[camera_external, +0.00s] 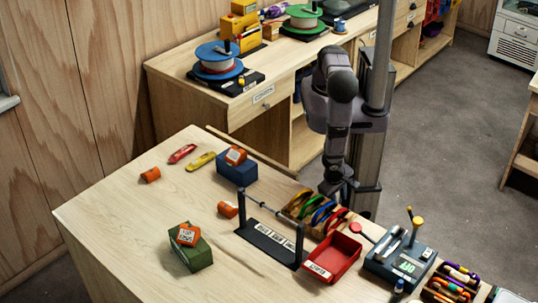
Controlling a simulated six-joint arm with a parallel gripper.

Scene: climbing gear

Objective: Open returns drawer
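The wooden back bench (205,105) has a drawer front (278,91) with a small white label, too small to read. It looks closed. Another labelled drawer front (411,14) is farther right along the bench and also looks closed. I cannot tell which one is the returns drawer. My gripper (338,190) hangs down near the far edge of the front table, by the rack of coloured gear. It is well apart from both drawer fronts. Its fingers are small and dark, so their opening is unclear.
The front table (130,215) holds a blue block (236,173), a green block (192,256), a black stand (268,245), a red tray (333,260) and a grey device (398,262). Cable spools (218,58) stand on the back bench.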

